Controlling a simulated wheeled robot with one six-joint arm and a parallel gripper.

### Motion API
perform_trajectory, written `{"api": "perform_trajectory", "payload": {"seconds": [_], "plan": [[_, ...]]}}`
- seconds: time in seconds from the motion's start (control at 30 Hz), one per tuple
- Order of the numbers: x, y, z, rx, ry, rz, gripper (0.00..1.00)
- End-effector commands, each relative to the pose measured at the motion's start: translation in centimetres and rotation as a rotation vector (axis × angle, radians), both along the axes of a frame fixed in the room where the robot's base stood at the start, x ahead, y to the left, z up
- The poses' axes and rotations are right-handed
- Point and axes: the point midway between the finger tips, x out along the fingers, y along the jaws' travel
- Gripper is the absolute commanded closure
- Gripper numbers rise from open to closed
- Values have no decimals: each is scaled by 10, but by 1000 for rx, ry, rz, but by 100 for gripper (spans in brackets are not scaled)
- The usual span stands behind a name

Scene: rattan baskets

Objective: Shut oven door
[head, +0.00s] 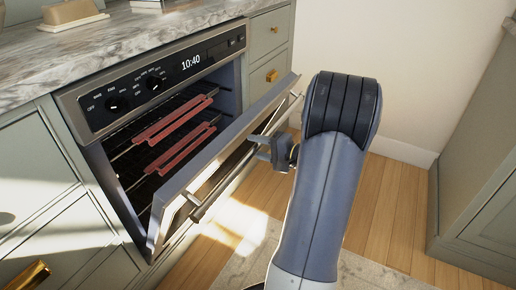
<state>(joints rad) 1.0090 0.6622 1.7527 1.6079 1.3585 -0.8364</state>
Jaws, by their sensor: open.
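The oven (87,105) is built into the cabinets, with black knobs and a clock reading 10:40. Its door (170,203) is partly open, hinged low and tilted out toward me. A metal bar handle (205,208) runs along the door's outer face. My gripper (262,148) is at the outer side of the door, close to the handle's upper right part. It is open; I cannot tell whether it touches the door or handle. My arm hides part of the gripper and the floor behind it.
Reddish racks (178,133) show inside the oven. A marble countertop (140,45) lies above. Drawers with brass knobs (272,75) flank the oven. A grey-green cabinet (485,190) stands at the right. Wooden floor (385,215) lies between, with a pale rug (365,275) at the bottom.

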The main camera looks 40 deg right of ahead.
Motion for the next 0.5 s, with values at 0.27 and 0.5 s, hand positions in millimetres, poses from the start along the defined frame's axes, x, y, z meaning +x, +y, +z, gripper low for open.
{"api": "perform_trajectory", "payload": {"seconds": [0.27, 0.5], "plan": [[0, 0, 0, 0, 0, 0, 65], [0, 0, 0, 0, 0, 0, 85]]}}
